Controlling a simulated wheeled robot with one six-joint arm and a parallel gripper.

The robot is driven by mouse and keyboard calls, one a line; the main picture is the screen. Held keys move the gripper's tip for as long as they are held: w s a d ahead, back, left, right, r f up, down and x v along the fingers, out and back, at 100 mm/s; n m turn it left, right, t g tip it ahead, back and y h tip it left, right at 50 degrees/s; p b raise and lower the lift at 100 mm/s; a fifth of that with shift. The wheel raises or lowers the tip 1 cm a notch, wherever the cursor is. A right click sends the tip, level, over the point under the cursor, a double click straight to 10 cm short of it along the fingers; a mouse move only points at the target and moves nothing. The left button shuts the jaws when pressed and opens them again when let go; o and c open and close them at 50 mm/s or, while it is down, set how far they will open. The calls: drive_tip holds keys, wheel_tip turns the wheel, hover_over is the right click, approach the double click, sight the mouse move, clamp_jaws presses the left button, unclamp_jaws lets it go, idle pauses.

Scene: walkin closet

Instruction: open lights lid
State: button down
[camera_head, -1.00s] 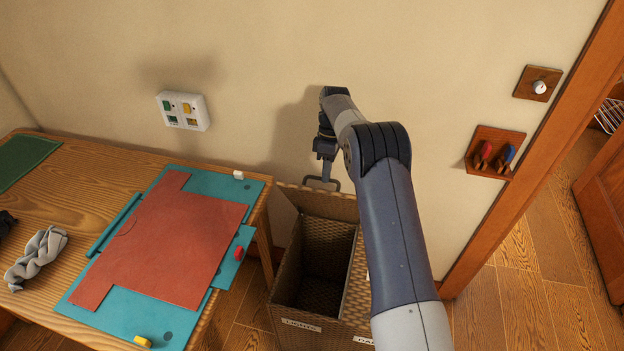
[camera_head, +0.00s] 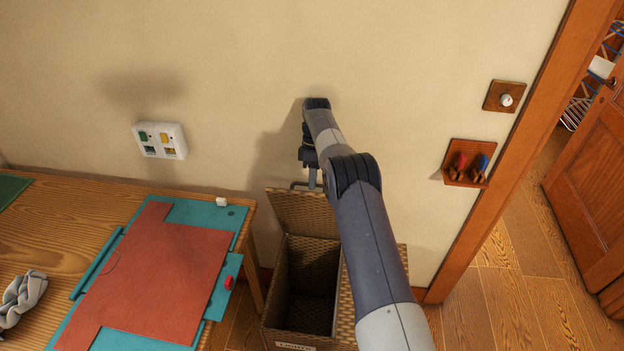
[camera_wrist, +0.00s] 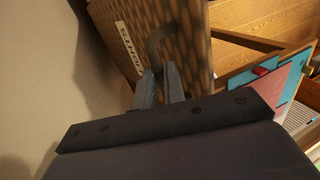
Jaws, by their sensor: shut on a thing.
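The wicker hamper (camera_head: 300,290) stands on the floor against the wall, and its left compartment is open and looks empty. The lights lid (camera_head: 303,212) is raised, close to upright near the wall. In the wrist view the lid (camera_wrist: 190,40) shows its weave and a "LIGHTS" label (camera_wrist: 128,48). My gripper (camera_wrist: 163,85) is shut on the lid's dark handle (camera_wrist: 165,35). In the head view my gripper (camera_head: 311,178) is at the lid's top edge, partly hidden by my arm. The front label of the compartment (camera_head: 295,346) is cut by the picture's lower edge.
A wooden table (camera_head: 50,225) with a teal board (camera_head: 222,217) and a red-brown cloth piece (camera_head: 160,275) stands left of the hamper. The right hamper part is mostly behind my arm. A door frame (camera_head: 510,150) stands at right.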

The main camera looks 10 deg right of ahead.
drive_tip(key=shift+s+d+f, duration=0.1)
drive_tip(key=shift+s+f, duration=0.05)
drive_tip(key=shift+f, duration=0.5)
drive_tip(key=c, duration=1.9)
unclamp_jaws()
drive_tip(key=shift+o, duration=0.8)
drive_tip(key=shift+w+f, duration=0.15)
drive_tip(key=shift+w, duration=0.15)
drive_tip(key=shift+o, duration=1.3)
drive_tip(key=shift+r, duration=0.3)
wheel_tip(320, 180, up, 10)
drive_tip(key=p, duration=0.2)
drive_tip(key=shift+f, duration=0.15)
